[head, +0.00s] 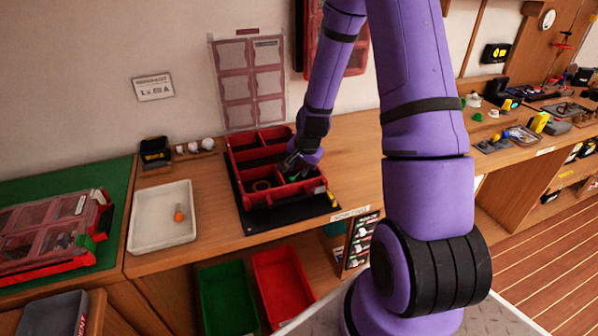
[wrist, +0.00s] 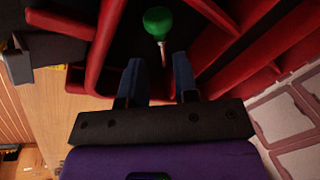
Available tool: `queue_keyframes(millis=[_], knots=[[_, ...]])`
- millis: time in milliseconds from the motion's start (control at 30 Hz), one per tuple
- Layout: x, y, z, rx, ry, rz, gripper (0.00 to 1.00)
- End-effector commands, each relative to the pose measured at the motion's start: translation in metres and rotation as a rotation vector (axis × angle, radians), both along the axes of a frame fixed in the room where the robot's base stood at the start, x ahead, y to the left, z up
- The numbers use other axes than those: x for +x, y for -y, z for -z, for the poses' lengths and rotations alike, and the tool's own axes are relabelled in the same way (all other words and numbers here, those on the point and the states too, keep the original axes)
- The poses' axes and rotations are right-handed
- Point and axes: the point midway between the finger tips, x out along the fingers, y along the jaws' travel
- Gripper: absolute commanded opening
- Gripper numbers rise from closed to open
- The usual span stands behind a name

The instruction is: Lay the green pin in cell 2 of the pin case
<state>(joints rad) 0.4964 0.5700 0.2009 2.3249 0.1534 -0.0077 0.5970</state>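The red pin case (head: 277,203) lies open on the bench, with red dividers between its dark cells. My gripper (head: 290,166) is down at the right part of the case. In the wrist view my gripper (wrist: 158,72) has its two blue-grey fingers apart. The green pin (wrist: 158,22) has a round green head and a thin metal shaft that points back toward the gap between the fingers. It is in or over a dark cell between red walls; I cannot tell whether it touches the floor. A bit of green shows by my gripper in the head view. No cell numbers are readable.
The case's clear-windowed lid (head: 248,85) stands upright behind it. A white tray (head: 145,232) with an orange pin (head: 179,214) is at left. Green (head: 225,300) and red (head: 283,285) bins sit below the bench.

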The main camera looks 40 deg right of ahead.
Motion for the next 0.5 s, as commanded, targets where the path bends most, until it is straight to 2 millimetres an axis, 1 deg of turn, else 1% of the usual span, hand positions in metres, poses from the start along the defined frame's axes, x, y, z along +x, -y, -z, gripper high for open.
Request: queue_keyframes(millis=[33, 300, 500], knots=[[-0.002, 0.001, -0.009, -0.002, 0.003, 0.001, 0.28], [-0.013, 0.001, -0.05, -0.001, 0.004, 0.0, 0.28], [-0.021, 0.001, -0.075, -0.001, 0.002, 0.001, 0.28]])
